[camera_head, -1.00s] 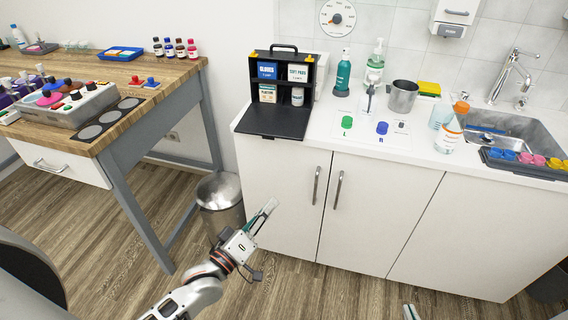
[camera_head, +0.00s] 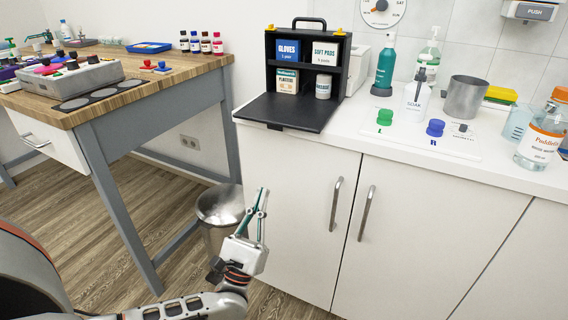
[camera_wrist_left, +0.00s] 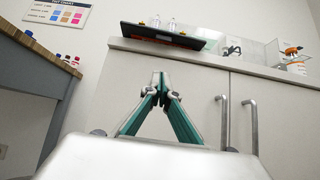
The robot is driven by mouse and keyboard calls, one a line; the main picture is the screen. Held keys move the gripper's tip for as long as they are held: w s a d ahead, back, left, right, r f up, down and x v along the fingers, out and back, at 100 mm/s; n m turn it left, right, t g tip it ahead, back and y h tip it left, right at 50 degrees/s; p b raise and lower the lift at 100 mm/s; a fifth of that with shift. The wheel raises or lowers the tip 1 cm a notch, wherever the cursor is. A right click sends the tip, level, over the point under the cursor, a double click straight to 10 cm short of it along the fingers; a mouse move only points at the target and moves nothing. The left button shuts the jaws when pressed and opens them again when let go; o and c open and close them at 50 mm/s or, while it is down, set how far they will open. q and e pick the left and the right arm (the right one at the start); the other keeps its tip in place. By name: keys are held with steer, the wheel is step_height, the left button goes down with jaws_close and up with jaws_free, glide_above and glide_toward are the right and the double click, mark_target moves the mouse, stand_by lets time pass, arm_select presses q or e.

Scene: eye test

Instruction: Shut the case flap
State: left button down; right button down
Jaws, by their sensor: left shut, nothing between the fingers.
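The black case (camera_head: 338,74) stands upright on the white counter with its handle on top. Its flap (camera_head: 290,112) is open, lying flat toward the front and reaching the counter's edge. Inside are labelled boxes, such as gloves (camera_head: 288,48) and soft pads (camera_head: 325,53). In the left wrist view the flap's underside (camera_wrist_left: 165,37) shows above and beyond the fingers. My left gripper (camera_head: 263,191) is shut and empty, below the counter and in front of the cabinet, apart from the flap. Its fingertips also show in the left wrist view (camera_wrist_left: 160,76). My right gripper is not in view.
A steel bin (camera_head: 220,205) stands on the floor behind my left gripper. Bottles, a steel cup (camera_head: 465,97) and green and blue knobs (camera_head: 384,117) are right of the case. Cabinet handles (camera_head: 336,203) stick out. A wooden workbench (camera_head: 130,88) is at left.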

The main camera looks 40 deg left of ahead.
arm_select(q)
steer(key=x, duration=0.4)
steer(key=s+r+x, duration=0.1)
steer(key=x, duration=0.3)
steer(key=s+r+p+x, duration=0.1)
steer(key=x, duration=0.3)
steer(key=shift+w+d+r, duration=0.15)
steer(key=shift+d+r, duration=0.15)
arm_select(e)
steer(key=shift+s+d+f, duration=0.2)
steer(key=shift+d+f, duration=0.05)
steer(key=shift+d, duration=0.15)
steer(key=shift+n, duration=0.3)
